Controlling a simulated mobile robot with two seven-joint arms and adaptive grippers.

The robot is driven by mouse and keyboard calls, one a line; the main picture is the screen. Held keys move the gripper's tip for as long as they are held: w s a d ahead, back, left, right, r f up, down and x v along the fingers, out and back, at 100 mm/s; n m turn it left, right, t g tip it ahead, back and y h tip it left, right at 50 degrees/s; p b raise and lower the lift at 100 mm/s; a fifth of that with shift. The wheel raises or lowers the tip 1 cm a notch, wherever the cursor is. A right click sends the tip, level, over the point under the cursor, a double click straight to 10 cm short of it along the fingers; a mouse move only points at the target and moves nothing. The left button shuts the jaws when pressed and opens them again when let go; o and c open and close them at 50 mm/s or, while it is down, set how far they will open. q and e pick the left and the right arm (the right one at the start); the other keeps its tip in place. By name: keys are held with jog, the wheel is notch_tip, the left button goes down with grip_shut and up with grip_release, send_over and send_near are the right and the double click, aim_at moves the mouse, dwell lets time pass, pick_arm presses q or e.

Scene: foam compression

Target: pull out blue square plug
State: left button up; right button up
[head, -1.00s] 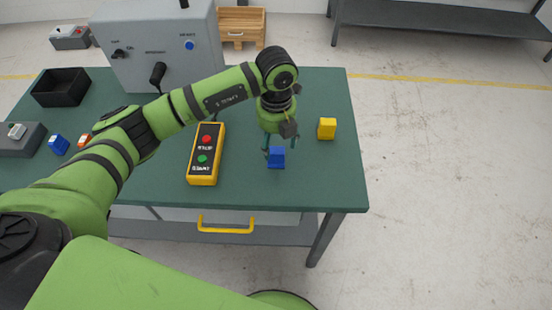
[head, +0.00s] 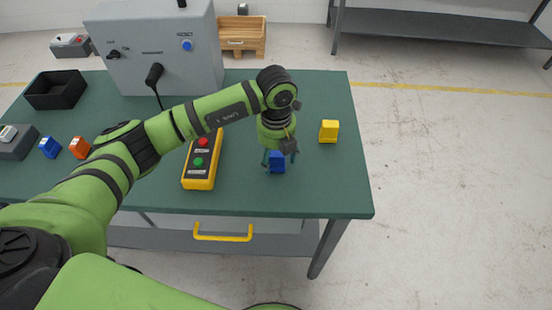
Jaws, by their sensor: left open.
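A blue block-shaped piece (head: 277,164), which may be the blue square plug, stands near the front right of the green table (head: 330,185). My left gripper (head: 278,157) points down right over it, open, with its fingers around the upper part of the blue piece. I cannot tell whether the fingers touch it. Another blue piece (head: 49,148) lies at the left of the table, beside an orange piece (head: 80,147). My right gripper is out of view.
A yellow block (head: 329,131) stands right of my left gripper. A yellow button box (head: 200,172) lies to its left. A grey control cabinet (head: 130,75) and a black tray (head: 57,90) stand behind. A grey box (head: 15,145) is at the far left.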

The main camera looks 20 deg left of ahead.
aim_at(276, 153)
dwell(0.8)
pick_arm(q)
grip_shut()
jog(key=shift+r, duration=0.2)
jog(key=shift+w+r, duration=0.15)
jog(key=shift+r, duration=0.2)
jog(key=shift+s+a+r+p, duration=0.15)
jog(key=shift+s+r+p, duration=0.1)
jog(key=shift+r+p, duration=0.45)
jog(key=shift+w+r, duration=0.15)
jog(key=shift+r, duration=0.4)
jog(key=shift+r+p, duration=0.95)
jog(key=shift+r, duration=0.3)
